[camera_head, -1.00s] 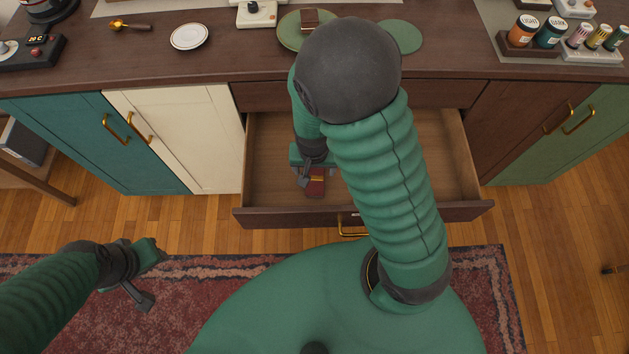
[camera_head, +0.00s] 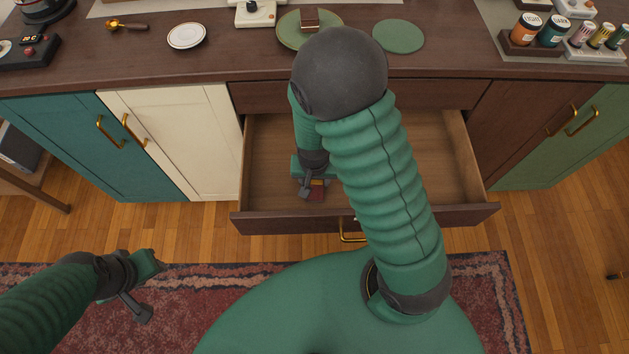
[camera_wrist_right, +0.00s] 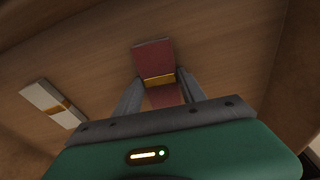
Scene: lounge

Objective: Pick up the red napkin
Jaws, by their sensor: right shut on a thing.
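The red napkin (camera_head: 316,191), folded with a gold band, is in the open drawer (camera_head: 270,170) near its front. It also shows in the right wrist view (camera_wrist_right: 154,58), between the two fingers. My right gripper (camera_head: 313,188) reaches down into the drawer and is shut on the napkin. In the right wrist view the fingers (camera_wrist_right: 160,88) sit on either side of the napkin around its gold band. I cannot tell whether it is lifted off the drawer floor.
A white napkin with a gold band (camera_wrist_right: 53,104) lies in the drawer in the right wrist view. The drawer front (camera_head: 270,222) and side walls surround my right gripper. The counter above holds a white plate (camera_head: 187,36), a green mat (camera_head: 398,36) and jars (camera_head: 526,30).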

